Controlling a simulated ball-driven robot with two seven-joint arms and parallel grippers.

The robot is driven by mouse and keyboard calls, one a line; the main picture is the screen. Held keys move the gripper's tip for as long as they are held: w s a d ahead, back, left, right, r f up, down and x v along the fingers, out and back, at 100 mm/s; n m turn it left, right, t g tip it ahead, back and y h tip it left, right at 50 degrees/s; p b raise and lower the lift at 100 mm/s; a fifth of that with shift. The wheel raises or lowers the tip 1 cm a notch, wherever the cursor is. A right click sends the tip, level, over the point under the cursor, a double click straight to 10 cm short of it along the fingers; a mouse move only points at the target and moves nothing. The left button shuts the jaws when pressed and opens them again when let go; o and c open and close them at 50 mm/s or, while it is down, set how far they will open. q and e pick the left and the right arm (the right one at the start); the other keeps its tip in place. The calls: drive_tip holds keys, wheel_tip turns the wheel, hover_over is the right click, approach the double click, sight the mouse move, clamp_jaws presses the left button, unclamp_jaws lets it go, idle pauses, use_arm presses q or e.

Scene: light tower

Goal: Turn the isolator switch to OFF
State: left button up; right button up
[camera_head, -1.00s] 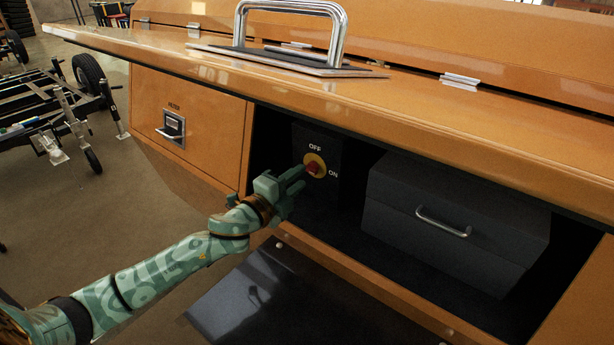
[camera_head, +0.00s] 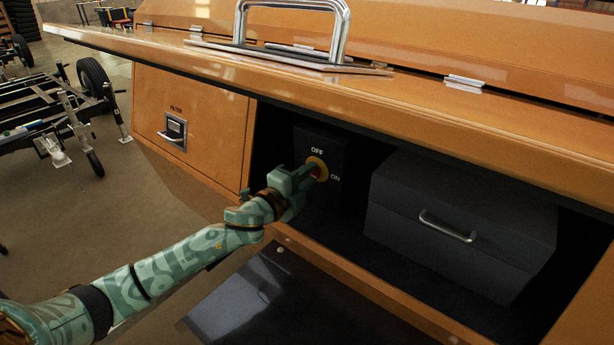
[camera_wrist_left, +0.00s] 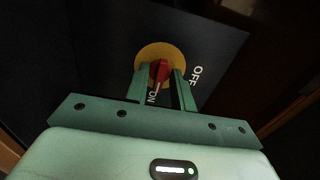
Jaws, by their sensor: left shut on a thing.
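The isolator switch is a red knob (camera_head: 315,174) on a yellow disc (camera_head: 322,163), set on a dark box (camera_head: 327,143) inside the open compartment. OFF is printed above the disc and ON at its lower right. In the left wrist view, the red knob (camera_wrist_left: 161,70) sits between my two finger plates, its white mark toward the ON label. My left gripper (camera_head: 310,172) is shut on the knob; it also shows in the left wrist view (camera_wrist_left: 162,82). The fingers partly hide the knob in the head view. My right gripper is not in view.
A dark case (camera_head: 460,220) with a metal handle stands right of the switch box. The orange lid edge (camera_head: 330,100) overhangs the compartment. A filter panel (camera_head: 190,125) with a latch is at the left. A dark flap (camera_head: 245,300) lies below the opening.

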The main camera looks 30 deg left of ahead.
use_arm(q)
drive_tip(key=shift+n+p, duration=6.45)
drive_tip(key=shift+n, duration=2.35)
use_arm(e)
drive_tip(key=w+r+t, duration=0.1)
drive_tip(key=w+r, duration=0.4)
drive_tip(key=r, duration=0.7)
use_arm(q)
drive_tip(key=shift+f, duration=0.1)
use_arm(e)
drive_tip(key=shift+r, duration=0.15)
use_arm(q)
drive_tip(key=o, duration=0.6)
drive_tip(key=shift+o, duration=0.2)
